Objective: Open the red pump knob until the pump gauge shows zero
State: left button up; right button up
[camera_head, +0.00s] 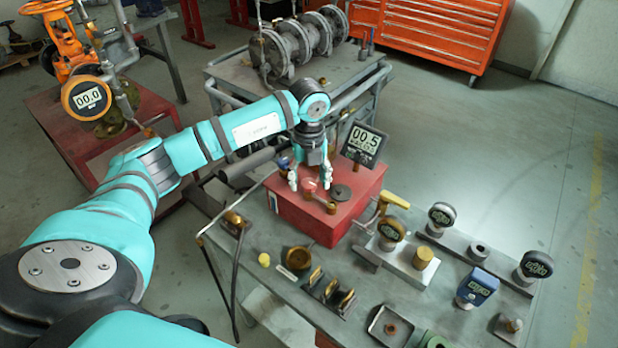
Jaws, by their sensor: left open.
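The red pump box (300,213) stands on the grey workbench. A small red knob (310,185) shows on its top, with a short lever-like part ending in a brass tip beside it. The pump gauge (364,144) stands at the back right of the box and appears to read 00.5. My left gripper (311,181) points down over the box. Its fingers are apart, one on each side of the red knob. I cannot tell whether they touch it. My right gripper is not in view.
A round orange gauge (87,98) on the left reads 00.0. The workbench front holds several loose gauges, brass parts and a small tray (390,326). A grey cart (340,82) with a large metal valve assembly stands behind. An orange tool cabinet (440,30) is at the back.

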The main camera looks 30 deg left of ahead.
aim_at(309, 182)
pick_arm(q)
notch_tip(309, 182, up, 12)
dwell(0.6)
dwell(0.4)
